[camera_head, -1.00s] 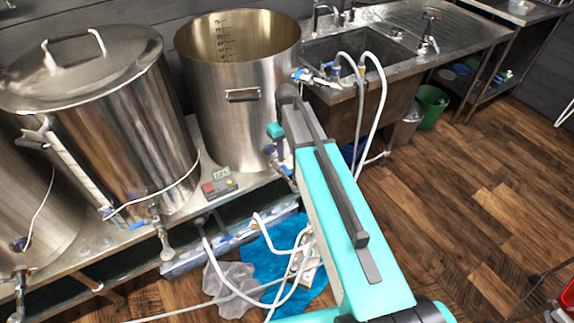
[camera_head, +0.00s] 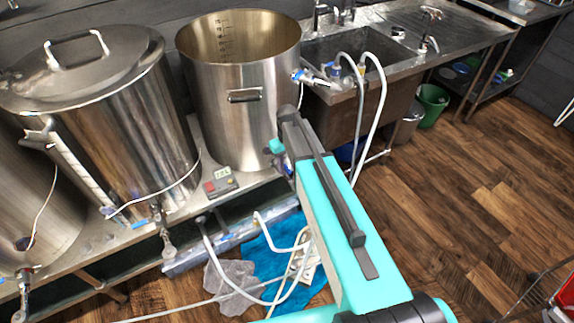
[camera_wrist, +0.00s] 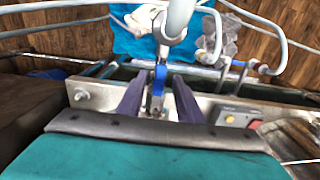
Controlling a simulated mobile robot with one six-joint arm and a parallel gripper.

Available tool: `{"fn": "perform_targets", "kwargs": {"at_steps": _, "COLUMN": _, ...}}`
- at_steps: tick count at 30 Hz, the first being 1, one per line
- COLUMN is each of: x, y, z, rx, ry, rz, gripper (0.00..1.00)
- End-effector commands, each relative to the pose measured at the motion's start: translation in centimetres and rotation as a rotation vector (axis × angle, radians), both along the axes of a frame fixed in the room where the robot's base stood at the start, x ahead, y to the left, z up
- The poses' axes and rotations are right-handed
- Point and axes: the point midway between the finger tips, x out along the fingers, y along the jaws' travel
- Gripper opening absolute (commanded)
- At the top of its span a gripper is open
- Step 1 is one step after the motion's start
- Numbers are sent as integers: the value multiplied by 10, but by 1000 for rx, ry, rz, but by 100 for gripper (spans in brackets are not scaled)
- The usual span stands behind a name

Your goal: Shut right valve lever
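The right valve's blue lever (camera_wrist: 160,76) shows in the wrist view, on a metal valve at the front edge of the steel bench. My gripper (camera_wrist: 158,80) is open, with one purple finger on each side of the lever. I cannot tell whether either finger touches it. In the head view my gripper (camera_head: 283,162) is at the lower front of the open steel kettle (camera_head: 235,110), and my arm hides most of the valve.
A lidded kettle (camera_head: 125,120) stands to the left with its own blue-handled valve (camera_head: 160,222). A red-buttoned control box (camera_head: 220,182) sits on the bench beside my gripper. White hoses (camera_head: 212,240) hang below, over a blue sheet (camera_head: 262,258). The sink (camera_head: 355,55) is to the right.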

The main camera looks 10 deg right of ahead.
Motion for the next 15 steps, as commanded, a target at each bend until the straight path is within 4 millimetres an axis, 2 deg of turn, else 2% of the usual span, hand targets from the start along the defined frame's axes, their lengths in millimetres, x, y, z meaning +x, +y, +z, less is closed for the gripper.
{"fn": "perform_targets", "kwargs": {"at_steps": 4, "x": 0, "y": 0, "z": 0, "rx": 0, "ry": 0, "rz": 0, "gripper": 31}}
{"fn": "perform_targets", "kwargs": {"at_steps": 9, "x": 0, "y": -1, "z": 0, "rx": 0, "ry": 0, "rz": -1, "gripper": 2}}
{"fn": "perform_targets", "kwargs": {"at_steps": 10, "x": 0, "y": -1, "z": 0, "rx": 0, "ry": 0, "rz": -1, "gripper": 0}}
{"fn": "perform_targets", "kwargs": {"at_steps": 15, "x": 0, "y": 3, "z": 0, "rx": 0, "ry": 0, "rz": -1, "gripper": 0}}
